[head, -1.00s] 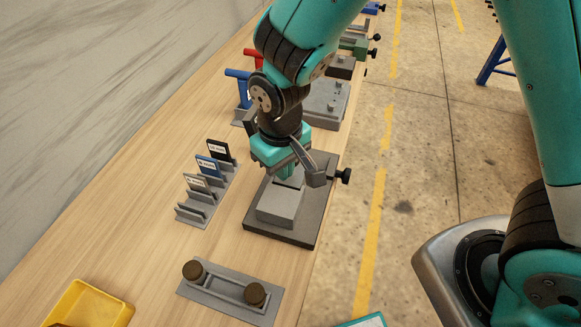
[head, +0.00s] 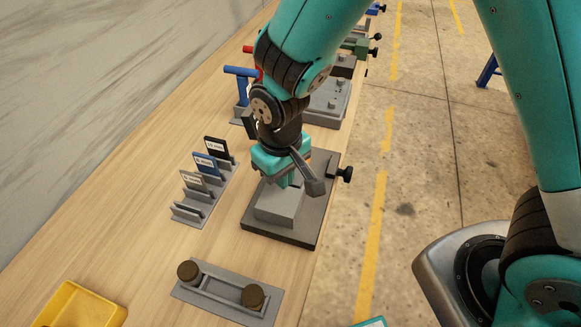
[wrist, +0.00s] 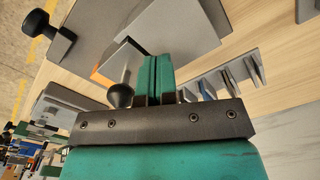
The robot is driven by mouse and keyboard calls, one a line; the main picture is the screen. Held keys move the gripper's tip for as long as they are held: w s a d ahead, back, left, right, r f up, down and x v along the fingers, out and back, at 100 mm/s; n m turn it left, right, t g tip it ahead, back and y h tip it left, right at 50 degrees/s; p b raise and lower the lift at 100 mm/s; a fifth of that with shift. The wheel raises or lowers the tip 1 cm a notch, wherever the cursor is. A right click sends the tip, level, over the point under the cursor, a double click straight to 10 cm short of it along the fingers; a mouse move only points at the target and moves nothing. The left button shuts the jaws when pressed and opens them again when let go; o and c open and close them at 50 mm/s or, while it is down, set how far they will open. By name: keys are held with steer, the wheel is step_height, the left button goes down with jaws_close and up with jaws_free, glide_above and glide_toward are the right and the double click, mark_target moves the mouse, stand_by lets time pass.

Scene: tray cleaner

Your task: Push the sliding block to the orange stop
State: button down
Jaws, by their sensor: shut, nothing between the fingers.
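The sliding block (head: 279,203) is a grey block on a dark grey base plate (head: 304,228) near the table's right edge. It also shows in the wrist view as a pale grey slab (wrist: 120,58). A small orange part, seemingly the orange stop (wrist: 104,77), shows beside it in the wrist view; the arm largely hides that area in the head view. My gripper (head: 292,181) points down at the block's far end. In the wrist view its teal fingers (wrist: 157,62) are together and empty, close to the block; I cannot tell whether they touch.
A black knob (head: 345,174) sticks out at the plate's right edge. A rack of upright cards (head: 204,180) stands to the left. A fixture with two brown knobs (head: 222,293) and a yellow bin (head: 82,304) are in front. A grey fixture (head: 328,103) stands behind.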

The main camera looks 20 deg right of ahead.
steer(key=shift+w+d, duration=0.5)
steer(key=shift+w, duration=0.3)
steer(key=shift+w+d, duration=0.5)
steer(key=shift+w, duration=0.3)
stand_by(1.3)
steer(key=shift+s, duration=0.1)
steer(key=shift+s+a, duration=0.55)
steer(key=shift+s, duration=0.25)
step_height(320, 180, up, 8)
steer(key=p, duration=0.7)
steer(key=shift+r, duration=0.1)
